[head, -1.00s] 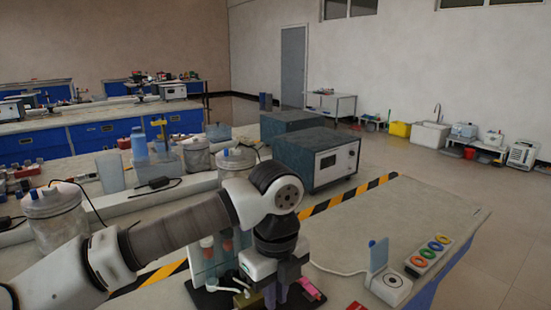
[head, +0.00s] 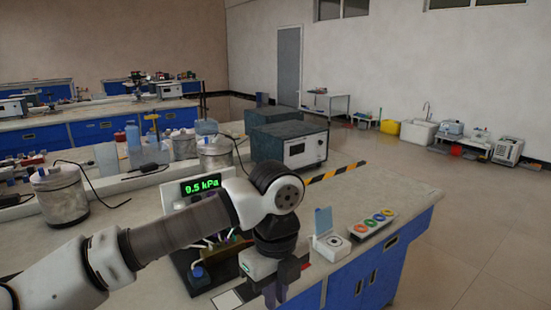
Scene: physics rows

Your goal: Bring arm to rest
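My arm reaches from the lower left across the near bench (head: 375,190). My gripper (head: 275,290) points down at the bottom middle, by the front edge of the bench. Its fingers are dark and partly cut off by the lower frame edge, so whether they are apart or closed is unclear. I see no object clearly held in it.
A display reading 9.5 kPa (head: 201,184) stands behind my arm, with a wired dark board (head: 200,275) below. A white device with a raised lid (head: 331,245) and a strip with coloured rings (head: 373,224) lie right of my gripper. Open floor (head: 480,240) is at right.

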